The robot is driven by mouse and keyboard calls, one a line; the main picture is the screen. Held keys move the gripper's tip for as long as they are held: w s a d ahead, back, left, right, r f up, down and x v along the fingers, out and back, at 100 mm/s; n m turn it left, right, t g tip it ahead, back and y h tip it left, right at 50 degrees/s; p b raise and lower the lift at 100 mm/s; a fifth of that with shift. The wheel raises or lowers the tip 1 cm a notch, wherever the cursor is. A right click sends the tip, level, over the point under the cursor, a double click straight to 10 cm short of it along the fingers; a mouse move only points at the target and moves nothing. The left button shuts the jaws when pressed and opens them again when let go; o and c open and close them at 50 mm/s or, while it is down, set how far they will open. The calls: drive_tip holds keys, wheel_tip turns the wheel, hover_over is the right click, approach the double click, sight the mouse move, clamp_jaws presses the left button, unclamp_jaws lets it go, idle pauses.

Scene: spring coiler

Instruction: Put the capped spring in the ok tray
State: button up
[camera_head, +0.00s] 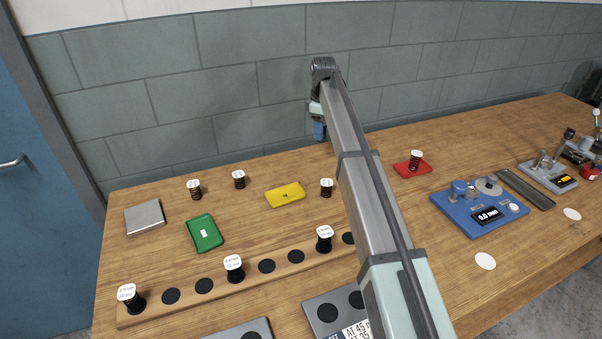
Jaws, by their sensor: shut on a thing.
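My gripper (316,108) hangs at the far end of my arm, high over the back of the bench. It is shut on a small blue piece (320,131); my arm partly covers both, and I cannot tell whether the piece is the capped spring. The green tray (205,244) lies at the left, left of and below my gripper in the picture, with a small white label in it. Dark springs with white tops stand behind it (194,189), (239,180) and beside my arm (326,188). I cannot read which tray is ok.
A yellow tray (285,205) lies mid-bench. A red tray (402,170) at the right has a spring (415,160). A wooden rack (200,309) at the front holds several springs. A silver plate (145,228) and a blue gauge (455,224) also lie here. My arm hides the centre.

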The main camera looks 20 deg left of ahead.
drive_tip(key=s+a, duration=0.5)
drive_tip(key=m, duration=0.1)
hover_over(284, 195)
drive_tip(key=shift+f, duration=4.8)
drive_tip(key=shift+d, duration=0.1)
drive_tip(key=o, duration=1)
drive_tip(key=shift+f, duration=0.1)
